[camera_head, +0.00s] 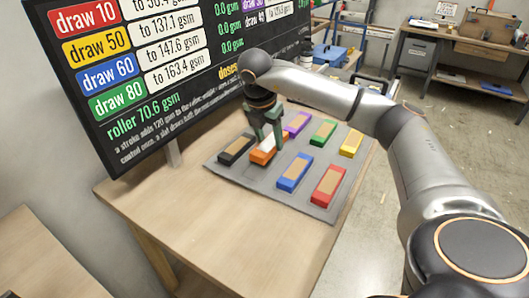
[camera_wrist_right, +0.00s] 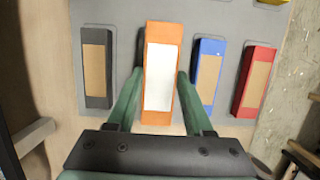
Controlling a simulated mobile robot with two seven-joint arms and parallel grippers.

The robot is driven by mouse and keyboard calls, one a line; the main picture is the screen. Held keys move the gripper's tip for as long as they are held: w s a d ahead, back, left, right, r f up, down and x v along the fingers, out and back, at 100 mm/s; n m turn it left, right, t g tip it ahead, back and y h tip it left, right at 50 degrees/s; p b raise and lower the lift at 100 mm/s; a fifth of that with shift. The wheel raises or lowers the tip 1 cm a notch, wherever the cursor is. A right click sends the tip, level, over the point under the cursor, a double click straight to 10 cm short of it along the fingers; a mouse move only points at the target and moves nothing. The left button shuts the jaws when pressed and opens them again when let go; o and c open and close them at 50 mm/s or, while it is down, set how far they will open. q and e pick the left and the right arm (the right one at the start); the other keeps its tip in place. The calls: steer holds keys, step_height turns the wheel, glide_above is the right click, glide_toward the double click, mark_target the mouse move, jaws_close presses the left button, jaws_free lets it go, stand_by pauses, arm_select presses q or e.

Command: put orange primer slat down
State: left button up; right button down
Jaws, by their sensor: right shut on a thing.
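The orange primer slat (camera_head: 262,156) has a white face and is in the back-left part of the grey mat (camera_head: 222,169), between the black and blue slats. My right gripper (camera_head: 266,140) comes down over it from above. In the right wrist view the orange slat (camera_wrist_right: 160,62) stands between the two green fingers (camera_wrist_right: 152,100), which are shut on its sides. It looks larger than its neighbours there; whether it touches the mat I cannot tell. My left gripper is not in view.
A black slat (camera_head: 237,148), blue slat (camera_head: 295,172), red slat (camera_head: 329,186), purple slat (camera_head: 297,123), green slat (camera_head: 323,132) and yellow slat (camera_head: 351,143) lie around it. A dark display board (camera_head: 180,75) stands behind. The wooden table's front (camera_head: 215,225) is clear.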

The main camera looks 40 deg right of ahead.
steer(key=shift+w+a+f, duration=0.25)
steer(key=shift+f, duration=0.2)
steer(key=shift+w+a+f, duration=0.1)
steer(key=shift+f, duration=0.8)
steer(key=shift+w+a+f, duration=0.1)
steer(key=shift+f, duration=0.8)
steer(key=shift+f, duration=0.1)
steer(key=shift+c, duration=1.5)
jaws_free()
steer(key=p+v, duration=0.1)
steer(key=v, duration=1.1)
steer(key=shift+s, duration=0.1)
